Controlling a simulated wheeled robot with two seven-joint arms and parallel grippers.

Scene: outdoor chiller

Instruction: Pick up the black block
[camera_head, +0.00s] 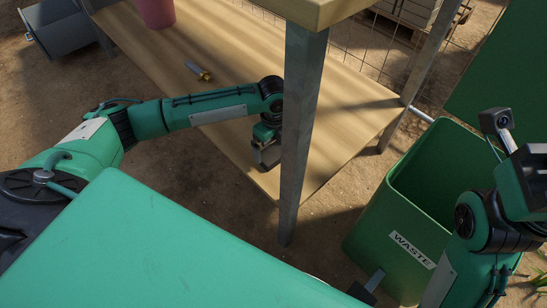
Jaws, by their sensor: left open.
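I cannot make out a black block anywhere in this view. My left gripper (267,158) is open at the end of the left arm, over the near edge of the wooden shelf (225,60), just left of the grey metal post. It is dark and small here, and I see nothing clearly between its fingers. My right arm is at the right edge, beside the green bin. A dark grey piece (495,121) shows at its upper end, but I cannot tell the state of the right gripper's fingers.
The grey post (299,130) stands close to my left gripper. A yellow-tipped tool (198,71) and a reddish pot (155,12) are on the shelf. A higher wooden top (315,10) overhangs. A green WASTE bin (400,225) stands open at right.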

